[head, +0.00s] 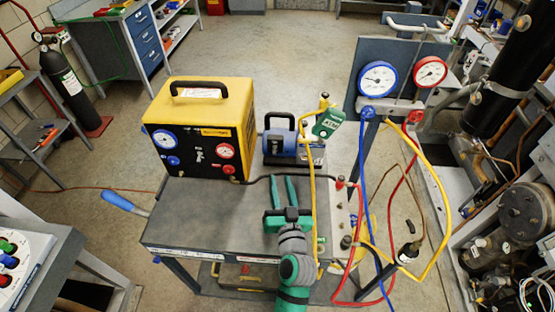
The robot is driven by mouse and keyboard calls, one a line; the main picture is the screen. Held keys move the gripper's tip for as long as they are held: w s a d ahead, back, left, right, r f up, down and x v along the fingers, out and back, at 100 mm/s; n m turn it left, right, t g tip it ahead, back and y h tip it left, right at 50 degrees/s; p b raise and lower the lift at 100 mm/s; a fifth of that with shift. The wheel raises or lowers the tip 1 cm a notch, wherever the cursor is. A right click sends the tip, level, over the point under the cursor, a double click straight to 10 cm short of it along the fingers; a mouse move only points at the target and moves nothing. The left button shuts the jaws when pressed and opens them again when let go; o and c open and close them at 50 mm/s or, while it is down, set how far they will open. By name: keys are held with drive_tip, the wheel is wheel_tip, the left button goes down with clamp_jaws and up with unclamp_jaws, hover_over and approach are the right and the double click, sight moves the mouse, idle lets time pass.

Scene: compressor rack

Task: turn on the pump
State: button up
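The pump (282,146), blue with a dark handle, stands at the far edge of the grey cart top. Its dark front box faces me, and I cannot make out a switch or its position. A green gauge device (327,123) sits at its right on a yellow hose fitting. My gripper (284,179) has two green fingers, parallel with a gap between them. It is open and empty over the cart top, on the near side of the pump, and looks apart from it.
A yellow-black machine (205,130) stands left on the cart (190,215). A dark hose runs between it and a manifold bar (340,215) at right. Blue and red gauges (378,78) hang on a panel, with loose hoses below. A blue-handled tool (122,201) projects left of the cart.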

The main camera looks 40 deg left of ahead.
sight(275, 152)
drive_tip(key=x, duration=1)
drive_tip(key=shift+w, duration=0.15)
drive_tip(key=shift+c, duration=0.3)
clamp_jaws()
